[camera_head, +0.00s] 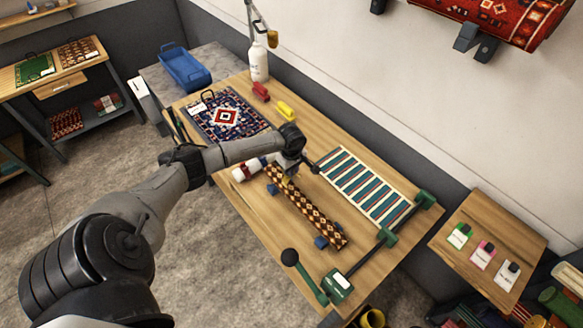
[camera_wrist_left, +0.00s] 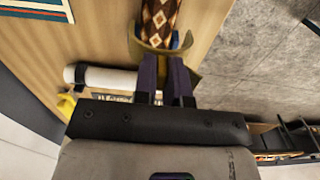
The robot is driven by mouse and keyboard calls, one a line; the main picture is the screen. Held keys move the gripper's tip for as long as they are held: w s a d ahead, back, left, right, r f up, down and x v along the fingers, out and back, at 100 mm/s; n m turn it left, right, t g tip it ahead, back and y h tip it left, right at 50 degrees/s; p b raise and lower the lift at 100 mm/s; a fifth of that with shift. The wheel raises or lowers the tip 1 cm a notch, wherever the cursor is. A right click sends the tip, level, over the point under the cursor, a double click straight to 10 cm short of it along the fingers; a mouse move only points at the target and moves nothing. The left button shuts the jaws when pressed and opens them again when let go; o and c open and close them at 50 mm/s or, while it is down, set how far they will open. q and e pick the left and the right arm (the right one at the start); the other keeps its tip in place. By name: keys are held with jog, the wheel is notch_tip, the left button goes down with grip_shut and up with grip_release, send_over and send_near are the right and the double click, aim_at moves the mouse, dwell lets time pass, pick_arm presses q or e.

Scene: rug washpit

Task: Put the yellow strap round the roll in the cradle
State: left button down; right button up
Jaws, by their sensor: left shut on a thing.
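The roll (camera_head: 310,208), brown with pale diamonds, lies in the cradle on the wooden table; a blue cradle support (camera_head: 321,242) shows near its front end. My left gripper (camera_head: 287,172) is low at the roll's far end. In the left wrist view, its dark fingers (camera_wrist_left: 166,82) are shut on the yellow strap (camera_wrist_left: 186,62). The strap is a curved dull-gold band at the end of the roll (camera_wrist_left: 160,15). It passes below and beside the roll there; I cannot tell whether it goes fully round. My right gripper is not in view.
A striped rug (camera_head: 362,185) lies right of the roll, with a green-handled frame (camera_head: 389,237) beside it. Behind are a patterned rug (camera_head: 226,117), a yellow block (camera_head: 285,111), a red block (camera_head: 261,91) and a white bottle (camera_head: 259,64).

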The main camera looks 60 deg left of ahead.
aim_at(291, 188)
pick_arm(q)
jog(key=shift+f+b, duration=0.65)
jog(key=shift+f, duration=0.85)
notch_tip(291, 188, down, 6)
jog(key=b, duration=0.6)
jog(key=shift+f+b, duration=0.2)
jog(key=shift+b, duration=0.15)
jog(key=c, duration=1.1)
grip_release()
jog(key=shift+r, duration=0.1)
notch_tip(291, 188, up, 12)
jog(key=shift+b, duration=0.55)
jog(key=shift+r, duration=0.8)
